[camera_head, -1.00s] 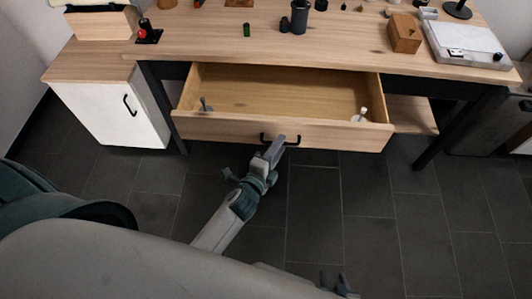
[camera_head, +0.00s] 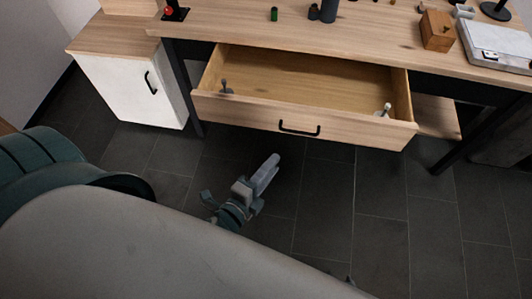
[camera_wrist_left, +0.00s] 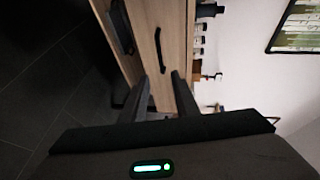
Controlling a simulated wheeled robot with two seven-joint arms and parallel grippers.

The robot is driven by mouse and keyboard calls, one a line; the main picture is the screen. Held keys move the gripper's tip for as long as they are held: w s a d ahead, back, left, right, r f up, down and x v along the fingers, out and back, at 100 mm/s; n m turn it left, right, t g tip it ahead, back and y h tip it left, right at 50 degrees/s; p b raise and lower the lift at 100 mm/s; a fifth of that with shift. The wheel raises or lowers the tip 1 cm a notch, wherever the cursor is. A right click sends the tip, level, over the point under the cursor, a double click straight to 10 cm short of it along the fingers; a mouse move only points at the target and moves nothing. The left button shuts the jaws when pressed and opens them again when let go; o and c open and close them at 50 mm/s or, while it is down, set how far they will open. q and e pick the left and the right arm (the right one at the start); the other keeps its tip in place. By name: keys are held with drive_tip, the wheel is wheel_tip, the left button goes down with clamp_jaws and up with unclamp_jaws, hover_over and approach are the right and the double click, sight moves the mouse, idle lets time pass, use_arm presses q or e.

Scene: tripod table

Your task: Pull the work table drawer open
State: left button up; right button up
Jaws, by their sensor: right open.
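The wooden work table drawer (camera_head: 250,107) is pulled out, with its bare inside showing from above in the head view. Its black bar handle (camera_head: 299,129) is on the front panel; in the left wrist view the handle (camera_wrist_left: 158,50) shows ahead of the fingers. My left gripper (camera_head: 268,170) is below and apart from the handle in the head view. Its two fingers (camera_wrist_left: 162,80) are spread with nothing between them. Only a small dark tip of my right gripper (camera_head: 348,281) shows at the bottom edge, away from the drawer.
The table top (camera_head: 380,40) carries a wooden block (camera_head: 437,32), a dark cylinder, and a pale device (camera_head: 497,42). A white cabinet (camera_head: 125,90) stands left of the drawer. Two small pegs show in the drawer's front corners. The dark tiled floor before the drawer is clear.

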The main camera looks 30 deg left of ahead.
use_arm(q)
drive_tip(key=shift+v, duration=1.1)
use_arm(e)
drive_tip(key=shift+s+d+f, duration=0.1)
drive_tip(key=shift+d, duration=0.25)
drive_tip(key=shift+s, duration=0.1)
drive_tip(key=shift+a+f, duration=0.1)
use_arm(q)
drive_tip(key=s+f+n+g, duration=0.3)
drive_tip(key=f+n, duration=0.2)
drive_tip(key=f, duration=0.8)
drive_tip(key=s+a+f+n+g, duration=0.1)
drive_tip(key=s+f+n+g, duration=0.2)
drive_tip(key=f, duration=1)
drive_tip(key=s+f+n+g, duration=0.4)
drive_tip(key=f+n, duration=0.4)
drive_tip(key=f, duration=0.5)
drive_tip(key=shift+a+f+y, duration=0.15)
drive_tip(key=shift+a+y, duration=0.15)
drive_tip(key=shift+a, duration=0.1)
